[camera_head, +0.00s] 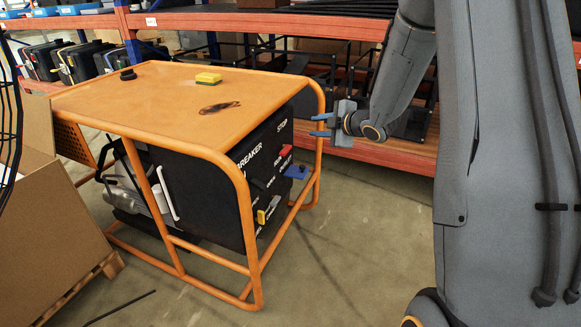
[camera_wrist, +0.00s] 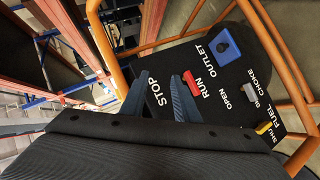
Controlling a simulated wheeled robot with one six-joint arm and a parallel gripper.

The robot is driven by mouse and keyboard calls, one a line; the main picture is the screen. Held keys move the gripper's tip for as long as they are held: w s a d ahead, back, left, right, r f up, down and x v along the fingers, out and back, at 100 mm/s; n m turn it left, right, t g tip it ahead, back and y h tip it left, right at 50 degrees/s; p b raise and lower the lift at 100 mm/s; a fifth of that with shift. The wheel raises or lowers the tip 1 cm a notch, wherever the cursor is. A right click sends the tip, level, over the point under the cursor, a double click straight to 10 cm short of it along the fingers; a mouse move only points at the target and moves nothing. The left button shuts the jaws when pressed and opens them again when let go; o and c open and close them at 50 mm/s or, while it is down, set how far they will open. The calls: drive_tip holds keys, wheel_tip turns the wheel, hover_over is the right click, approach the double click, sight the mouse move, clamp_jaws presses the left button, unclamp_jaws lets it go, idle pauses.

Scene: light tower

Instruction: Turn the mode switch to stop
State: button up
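The orange-framed generator (camera_head: 165,95) has a black control panel with STOP and RUN labels. The mode switch, a red handle (camera_head: 285,150), sits beside the RUN label; it also shows in the wrist view (camera_wrist: 200,79), partly behind a finger. My gripper (camera_head: 318,125) is to the right of the panel, near the frame's upper right corner, its blue-grey fingers pointing left. In the wrist view my gripper (camera_wrist: 165,76) has its fingers apart, with the STOP label between them in the picture. Nothing is between the fingers, and I cannot tell their exact distance from the panel.
A blue outlet cover (camera_wrist: 227,47) and a yellow fuel handle (camera_wrist: 264,128) are on the same panel. Orange tubes (camera_head: 318,150) run around the panel. A yellow sponge (camera_head: 208,78) lies on top. Shelving stands behind; the floor (camera_head: 375,235) in front is clear.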

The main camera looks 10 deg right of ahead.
wheel_tip(320, 180, down, 6)
drive_tip(key=w+n+y+b, duration=0.2)
drive_tip(key=n+y+b, duration=0.2)
drive_tip(key=n, duration=0.1)
drive_tip(key=n+g+y+b, duration=0.2)
drive_tip(key=n+y+b, duration=0.3)
drive_tip(key=n+y, duration=0.1)
approach(286, 150)
drive_tip(key=b+x, duration=0.2)
drive_tip(key=x, duration=0.6)
drive_tip(key=shift+w+f, duration=0.3)
drive_tip(key=shift+d, duration=0.2)
clamp_jaws()
